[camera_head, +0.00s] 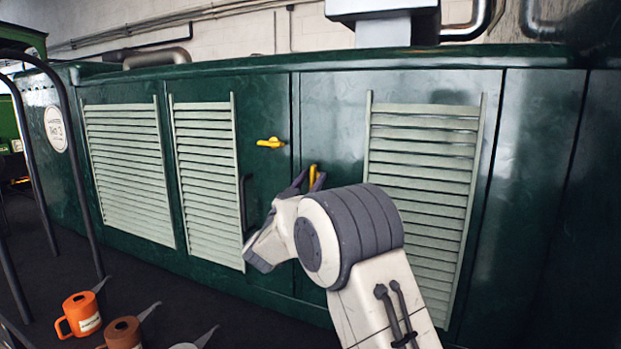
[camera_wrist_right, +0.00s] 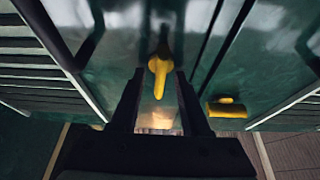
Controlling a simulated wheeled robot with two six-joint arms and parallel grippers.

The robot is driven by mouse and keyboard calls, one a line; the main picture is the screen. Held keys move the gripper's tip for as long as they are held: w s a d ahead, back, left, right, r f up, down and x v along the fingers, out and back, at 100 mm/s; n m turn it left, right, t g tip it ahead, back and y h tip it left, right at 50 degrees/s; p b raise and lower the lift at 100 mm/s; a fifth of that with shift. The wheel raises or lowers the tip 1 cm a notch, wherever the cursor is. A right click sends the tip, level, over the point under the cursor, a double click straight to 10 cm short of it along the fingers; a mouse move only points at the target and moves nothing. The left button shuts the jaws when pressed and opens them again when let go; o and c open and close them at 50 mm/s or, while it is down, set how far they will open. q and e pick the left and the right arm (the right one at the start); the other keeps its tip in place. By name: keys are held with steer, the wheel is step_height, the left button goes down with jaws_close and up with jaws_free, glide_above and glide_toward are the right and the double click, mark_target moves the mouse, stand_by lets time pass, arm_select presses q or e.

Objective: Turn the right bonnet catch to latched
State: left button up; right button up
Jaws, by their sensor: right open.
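The right bonnet catch (camera_head: 313,177) is a yellow lever on the dark green bonnet side, standing roughly upright in the head view. My right gripper (camera_head: 307,181) is open at this catch, its dark fingertips on either side of it. The right wrist view also shows the yellow catch (camera_wrist_right: 159,74) between the two fingertips of the gripper (camera_wrist_right: 159,76); I cannot tell whether they touch it. A second yellow catch (camera_head: 271,142) lies horizontal, up and left of it; it also shows at the right in the wrist view (camera_wrist_right: 226,109). My left gripper is not in view.
Pale louvred panels (camera_head: 203,165) lie left of the catches, and another louvred panel (camera_head: 425,160) lies to the right. A dark upright handle (camera_head: 243,200) is on the bonnet. An orange can (camera_head: 80,314) and a brown can (camera_head: 123,332) stand at the lower left.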

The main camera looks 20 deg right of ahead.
jaws_close()
steer(key=shift+f, duration=0.1)
